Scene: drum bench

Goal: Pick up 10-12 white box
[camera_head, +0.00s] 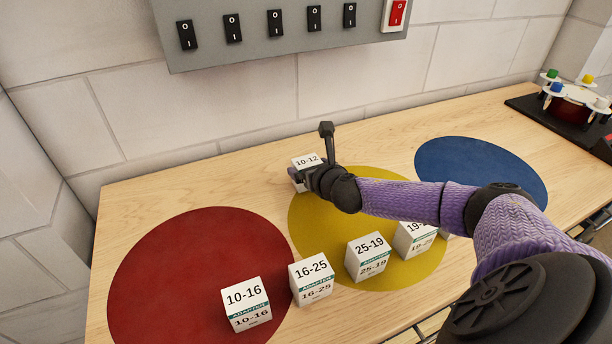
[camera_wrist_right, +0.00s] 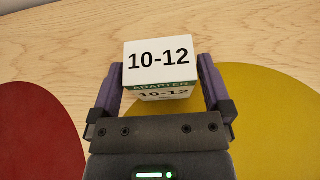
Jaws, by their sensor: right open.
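The white box marked 10-12 (camera_head: 306,161) stands at the back of the wooden bench, just behind the yellow circle. My right gripper (camera_head: 309,176) is at this box, reaching in from the right. In the right wrist view the box (camera_wrist_right: 158,62) sits between the two fingers of my right gripper (camera_wrist_right: 160,82), which are open on either side of it. A narrow gap shows at the right finger; contact at the left finger is hard to tell. My left gripper is not in view.
White boxes marked 10-16 (camera_head: 246,303), 16-25 (camera_head: 312,279), 25-19 (camera_head: 368,256) and 19-something (camera_head: 415,239) stand along the front. Red (camera_head: 180,262), yellow (camera_head: 310,222) and blue (camera_head: 480,168) circles mark the bench. A switch panel (camera_head: 275,50) hangs above; a drum-like device (camera_head: 575,108) stands far right.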

